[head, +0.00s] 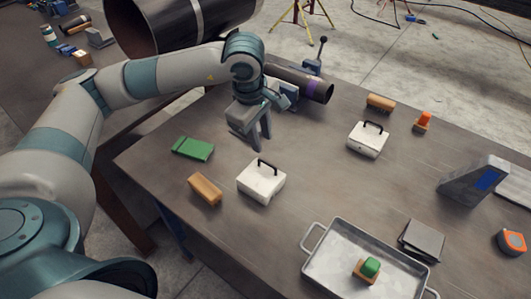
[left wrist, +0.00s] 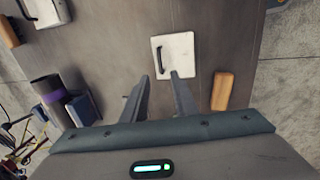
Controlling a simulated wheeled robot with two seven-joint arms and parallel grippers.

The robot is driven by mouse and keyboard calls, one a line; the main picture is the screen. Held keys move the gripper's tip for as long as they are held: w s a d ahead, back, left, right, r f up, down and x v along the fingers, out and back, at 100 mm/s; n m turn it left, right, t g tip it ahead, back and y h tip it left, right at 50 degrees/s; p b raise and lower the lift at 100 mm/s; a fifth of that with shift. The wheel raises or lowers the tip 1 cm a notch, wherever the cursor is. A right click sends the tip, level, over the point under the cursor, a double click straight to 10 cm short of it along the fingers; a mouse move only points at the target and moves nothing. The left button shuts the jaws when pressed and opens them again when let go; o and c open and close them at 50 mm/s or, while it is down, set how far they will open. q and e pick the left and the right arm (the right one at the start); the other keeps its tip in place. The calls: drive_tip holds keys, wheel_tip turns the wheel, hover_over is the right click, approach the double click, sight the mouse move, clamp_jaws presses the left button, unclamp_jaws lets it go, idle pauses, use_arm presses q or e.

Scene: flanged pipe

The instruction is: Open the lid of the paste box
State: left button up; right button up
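Two white boxes with black lid handles stand on the table. The nearer white box (head: 262,184) is left of centre in the head view, with its lid down. It also shows ahead of the fingers in the left wrist view (left wrist: 180,59). The farther white box (head: 368,143) is to the right, also closed. I cannot tell from any label which is the paste box. My left gripper (head: 256,145) hangs above the table behind the nearer box, fingers pointing down. In the left wrist view its fingers (left wrist: 158,78) are apart and empty. My right gripper is not in view.
A green block (head: 193,149) and a tan block (head: 205,189) lie left of the nearer box. A metal tray (head: 318,277) holds a green-topped block. A clamped pipe (head: 317,88) lies behind the gripper. A grey device (head: 474,181) stands right. The table's middle is clear.

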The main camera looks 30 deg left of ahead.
use_arm(q)
drive_tip(key=p, duration=0.3)
hover_over(265, 171)
wheel_tip(265, 171, down, 9)
drive_tip(key=shift+f, duration=0.2)
clamp_jaws()
idle(1.2)
